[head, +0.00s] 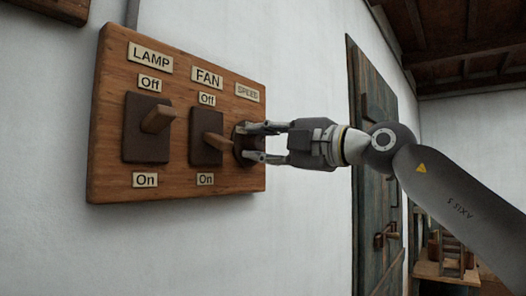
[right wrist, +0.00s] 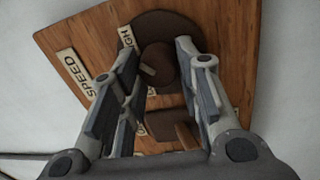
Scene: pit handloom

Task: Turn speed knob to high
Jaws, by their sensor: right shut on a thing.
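The speed knob is a dark round knob on a dark disc at the right end of a wooden switch board (head: 112,110). In the right wrist view the knob (right wrist: 160,62) shows between the fingers, with a small light mark on its left side. A "HIGH" label, partly hidden, is at the disc's left edge. My right gripper (head: 252,143) reaches in from the right and is shut on the knob, one finger above and one below, covering much of it in the head view. My left gripper is not in view.
The board also bears a lamp switch (head: 157,119), its lever raised, and a fan switch (head: 215,141), its lever lower, close left of my fingers. A SPEED label (head: 247,93) is above the knob. A wooden door (head: 372,190) stands behind my right arm.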

